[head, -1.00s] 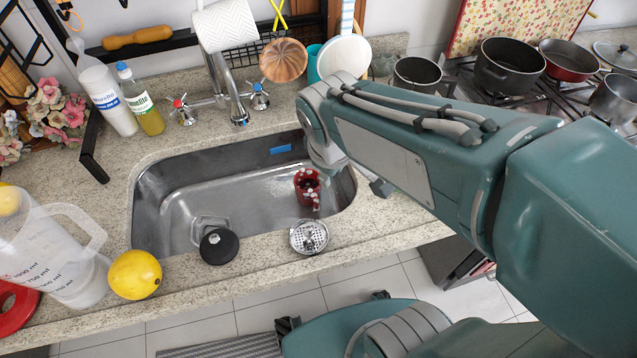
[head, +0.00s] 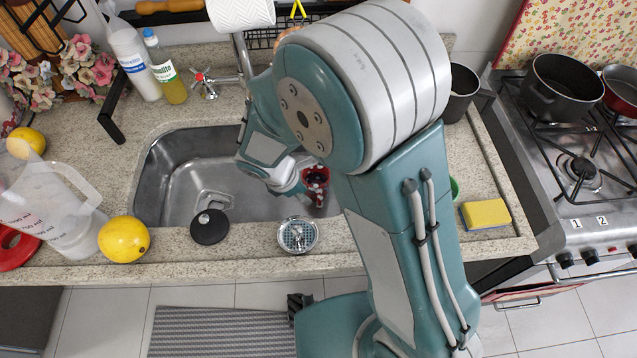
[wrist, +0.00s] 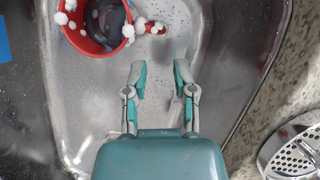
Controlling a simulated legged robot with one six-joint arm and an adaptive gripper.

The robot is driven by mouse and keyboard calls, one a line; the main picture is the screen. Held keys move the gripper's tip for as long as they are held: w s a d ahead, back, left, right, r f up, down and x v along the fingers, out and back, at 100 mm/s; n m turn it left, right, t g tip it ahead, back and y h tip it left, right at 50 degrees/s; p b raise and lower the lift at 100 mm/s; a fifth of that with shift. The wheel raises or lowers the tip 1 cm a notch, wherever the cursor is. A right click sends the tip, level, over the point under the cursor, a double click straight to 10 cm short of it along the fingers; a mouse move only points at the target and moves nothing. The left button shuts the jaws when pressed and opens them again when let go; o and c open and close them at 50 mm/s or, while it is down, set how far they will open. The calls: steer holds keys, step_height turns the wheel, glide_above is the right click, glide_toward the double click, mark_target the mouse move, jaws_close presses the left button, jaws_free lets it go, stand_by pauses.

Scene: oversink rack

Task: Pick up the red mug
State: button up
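The red mug (head: 315,180) stands in the right part of the steel sink (head: 180,185), partly covered by my arm in the head view. In the wrist view the mug (wrist: 88,42) is at the top left, with its dark inside showing, white foam on its rim and its handle pointing right. My gripper (wrist: 159,82) is open and empty, with its two fingers apart below and right of the mug's handle, not touching it. In the head view the gripper itself is hard to make out behind my arm.
The sink's wall curves close on the gripper's right in the wrist view. A round strainer (head: 298,235) and a black stopper (head: 210,227) lie on the front counter edge. A yellow sponge (head: 485,214) lies to the right. A lemon (head: 124,239) and a clear jug (head: 45,205) stand left.

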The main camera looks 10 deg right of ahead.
mark_target(318, 206)
steer(key=x, duration=0.4)
steer(key=d+x, duration=0.1)
steer(key=x, duration=0.2)
steer(key=shift+d+f, duration=0.15)
steer(key=shift+d, duration=0.05)
steer(key=shift+a+f, duration=0.15)
steer(key=shift+f, duration=0.05)
steer(key=shift+a, duration=0.4)
jaws_close()
steer(key=shift+d, duration=0.4)
jaws_free()
steer(key=shift+a, duration=0.2)
steer(key=shift+a, duration=0.15)
